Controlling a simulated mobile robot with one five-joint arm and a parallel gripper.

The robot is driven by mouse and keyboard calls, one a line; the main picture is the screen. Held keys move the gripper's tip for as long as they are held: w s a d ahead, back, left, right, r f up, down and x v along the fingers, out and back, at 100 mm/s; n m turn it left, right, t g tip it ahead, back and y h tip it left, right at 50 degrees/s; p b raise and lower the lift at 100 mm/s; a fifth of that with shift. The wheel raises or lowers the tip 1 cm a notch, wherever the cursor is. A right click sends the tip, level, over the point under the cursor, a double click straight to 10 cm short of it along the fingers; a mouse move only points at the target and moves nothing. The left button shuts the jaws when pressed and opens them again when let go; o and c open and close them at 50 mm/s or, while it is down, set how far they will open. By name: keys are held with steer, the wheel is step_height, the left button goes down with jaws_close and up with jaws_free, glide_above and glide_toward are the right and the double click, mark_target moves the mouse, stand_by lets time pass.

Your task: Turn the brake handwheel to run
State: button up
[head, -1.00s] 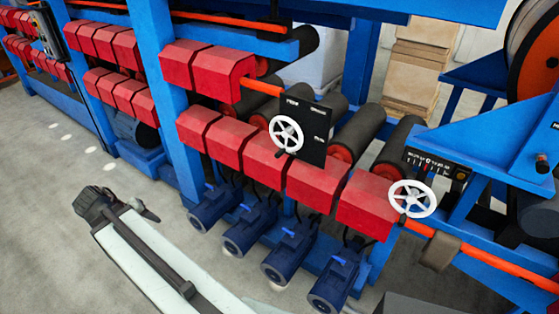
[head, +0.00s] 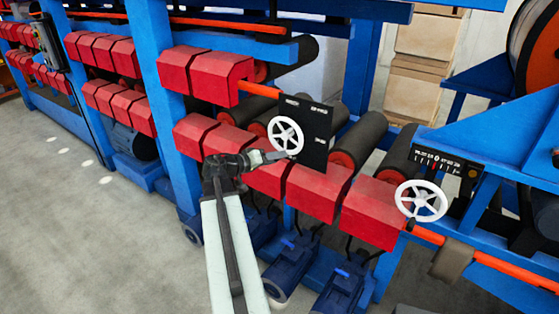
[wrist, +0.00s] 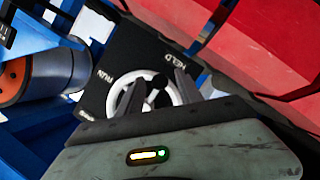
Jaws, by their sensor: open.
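The brake handwheel (head: 286,135) is a white spoked wheel on an upright black panel (head: 318,130), in the middle of the head view. In the wrist view the white wheel (wrist: 121,87) is in front of me, partly hidden behind my fingers. The black panel there (wrist: 140,45) reads RUN at the left and HELD at the upper right. My gripper (wrist: 156,77) is open, its two fingers over the wheel's face. In the head view my gripper (head: 274,156) is just below and left of the wheel. I cannot tell whether the fingers touch it.
A second white handwheel (head: 421,201) sits to the right, below a marked scale plate (head: 437,162). Red blocks (head: 317,190) line the machine below the black panel. A blue post (head: 168,100) stands at the left. Grey floor (head: 130,230) is clear at the lower left.

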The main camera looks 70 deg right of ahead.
steer(key=shift+x, duration=1)
jaws_close()
stand_by(0.6)
